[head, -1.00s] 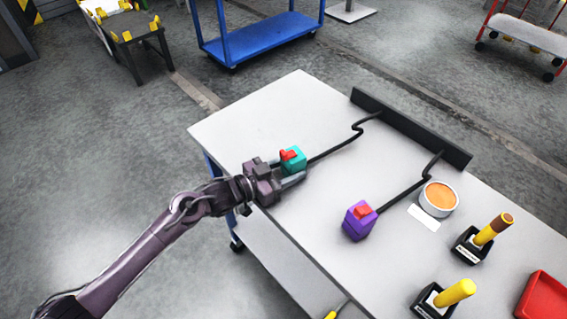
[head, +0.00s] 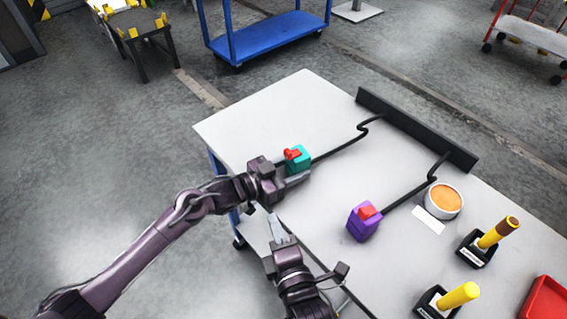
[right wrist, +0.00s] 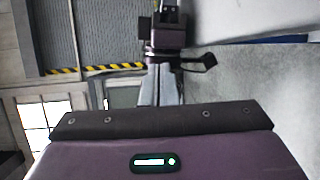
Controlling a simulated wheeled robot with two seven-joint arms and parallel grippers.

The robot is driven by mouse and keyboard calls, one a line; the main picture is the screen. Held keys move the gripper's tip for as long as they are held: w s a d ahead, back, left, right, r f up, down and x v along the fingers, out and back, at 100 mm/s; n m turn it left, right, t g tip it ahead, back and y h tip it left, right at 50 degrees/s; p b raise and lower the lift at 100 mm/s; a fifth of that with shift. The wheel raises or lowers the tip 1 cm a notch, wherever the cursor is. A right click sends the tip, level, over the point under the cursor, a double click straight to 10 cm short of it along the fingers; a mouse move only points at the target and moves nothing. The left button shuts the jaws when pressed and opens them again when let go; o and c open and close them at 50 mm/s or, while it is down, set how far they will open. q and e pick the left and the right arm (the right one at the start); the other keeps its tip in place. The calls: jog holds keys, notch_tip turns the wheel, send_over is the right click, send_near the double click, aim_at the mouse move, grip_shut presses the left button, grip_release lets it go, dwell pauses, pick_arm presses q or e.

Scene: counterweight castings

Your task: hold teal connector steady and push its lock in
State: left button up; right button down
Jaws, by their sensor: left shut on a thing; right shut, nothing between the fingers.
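The teal connector (head: 301,163) sits on the near left part of the table, with its red lock (head: 292,154) standing up from its top. My left gripper (head: 297,172) is shut on the teal connector, its fingers along the sides. My right gripper (head: 279,228) is shut and empty, below the left gripper in the head view, over the table's near edge and apart from the connector. Its closed fingers also show in the right wrist view (right wrist: 158,85), with part of my left arm beyond. The connector cannot be made out in that view.
A purple connector (head: 362,224) with a red lock lies to the right. Black cables run from both connectors to a dark rail (head: 417,128).

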aim_at(295, 160)
jog(key=shift+m+t, duration=0.6)
jog(key=shift+t, duration=0.1)
jog(key=r, duration=0.1)
jog(key=w+r, duration=0.1)
jog(key=r, duration=0.1)
jog(key=shift+w+d+r, duration=0.35)
jog(key=shift+d, duration=0.05)
jog(key=x, duration=0.9)
jog(key=shift+w, duration=0.2)
jog(key=shift+w+d+f, duration=0.1)
jog(key=shift+w+d, duration=1.3)
jog(key=shift+d, duration=0.15)
pick_arm(q)
jog(key=shift+f, duration=0.1)
pick_arm(e)
jog(key=shift+w+d, duration=0.4)
jog(key=shift+d, duration=0.15)
jog(key=shift+w+d, duration=0.35)
jog(key=shift+d, duration=0.25)
